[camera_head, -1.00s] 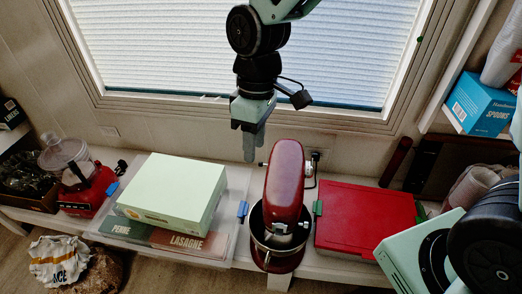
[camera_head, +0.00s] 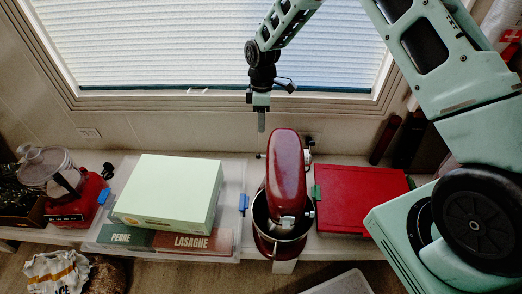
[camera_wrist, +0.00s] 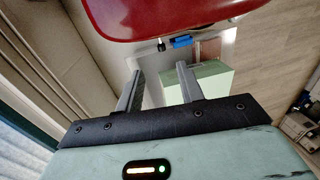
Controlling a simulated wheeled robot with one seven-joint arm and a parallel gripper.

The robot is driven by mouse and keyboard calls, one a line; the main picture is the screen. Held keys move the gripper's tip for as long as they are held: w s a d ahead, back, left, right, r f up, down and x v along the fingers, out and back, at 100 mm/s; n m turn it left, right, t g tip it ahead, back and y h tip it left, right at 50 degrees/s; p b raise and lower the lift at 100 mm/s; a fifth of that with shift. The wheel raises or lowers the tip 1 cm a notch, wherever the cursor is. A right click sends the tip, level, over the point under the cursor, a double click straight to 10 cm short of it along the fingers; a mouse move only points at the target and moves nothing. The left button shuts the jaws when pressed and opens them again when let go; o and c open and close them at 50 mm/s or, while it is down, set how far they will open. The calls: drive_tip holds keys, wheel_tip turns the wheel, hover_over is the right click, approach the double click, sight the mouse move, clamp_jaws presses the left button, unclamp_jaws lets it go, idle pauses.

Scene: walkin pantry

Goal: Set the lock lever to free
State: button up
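A dark red stand mixer (camera_head: 286,165) with a metal bowl stands on the low shelf, its head down over the bowl. A small dark-tipped lever (camera_head: 258,156) sticks out from the left side of the mixer; in the wrist view a small dark and silver knob (camera_wrist: 161,45) shows at the edge of the red mixer body (camera_wrist: 165,12). My gripper (camera_head: 261,127) hangs behind and slightly left of the mixer head, pointing down. In the wrist view its two fingers (camera_wrist: 160,69) are apart with nothing between them, and the knob lies beyond the fingertips.
A pale green box (camera_head: 168,190) on a clear tub stands left of the mixer, with a blue clip (camera_head: 243,203) between. A red box (camera_head: 360,198) stands close on the right. The window wall (camera_head: 215,133) is close behind my gripper.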

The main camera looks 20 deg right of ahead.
wheel_tip(320, 180, down, 12)
drive_tip(key=s+a, duration=0.1)
drive_tip(key=s, duration=0.1)
drive_tip(key=shift+s+b, duration=0.15)
drive_tip(key=shift+b, duration=0.15)
clamp_jaws()
